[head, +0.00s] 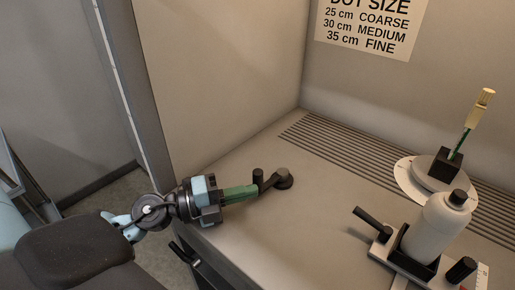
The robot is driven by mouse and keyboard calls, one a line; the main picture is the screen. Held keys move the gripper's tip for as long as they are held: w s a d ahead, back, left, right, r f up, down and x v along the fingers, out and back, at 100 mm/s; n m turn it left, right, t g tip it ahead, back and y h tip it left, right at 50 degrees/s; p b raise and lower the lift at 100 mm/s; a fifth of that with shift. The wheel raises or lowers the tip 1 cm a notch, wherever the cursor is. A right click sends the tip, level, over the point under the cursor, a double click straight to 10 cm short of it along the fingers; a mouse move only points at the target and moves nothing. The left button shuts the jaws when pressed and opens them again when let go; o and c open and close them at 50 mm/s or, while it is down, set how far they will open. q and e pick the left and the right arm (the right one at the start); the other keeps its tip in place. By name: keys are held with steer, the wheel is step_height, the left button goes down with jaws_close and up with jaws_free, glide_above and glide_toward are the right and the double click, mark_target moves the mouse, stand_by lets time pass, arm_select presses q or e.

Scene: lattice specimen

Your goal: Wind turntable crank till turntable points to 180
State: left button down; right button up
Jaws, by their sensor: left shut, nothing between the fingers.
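The turntable (428,172) is a grey disc on a white dial at the right of the head view. Its dial marks are too small to read. A black block on it holds an upright, slightly tilted piece with a green stem and yellow top (482,106). The dark turntable crank (283,178) sits on the bench surface near the middle, its short arm pointing left with an upright knob (258,176). My left gripper (253,191) is shut and empty, its green fingers at the crank's knob end; I cannot tell whether they touch it. My right gripper is out of view.
A white spray can (437,228) stands in a black holder on a pale carriage with a black lever (373,222), front right. A slotted grille (345,150) runs along the back. A sign (367,27) hangs on the back wall. The bench between crank and carriage is clear.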

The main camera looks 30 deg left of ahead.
arm_select(q)
steer(key=shift+w+a+f, duration=0.1)
steer(key=shift+a+f, duration=0.05)
steer(key=shift+a, duration=0.1)
steer(key=shift+p, duration=0.3)
steer(key=shift+w+d, duration=0.1)
steer(key=shift+d, duration=0.1)
stand_by(0.6)
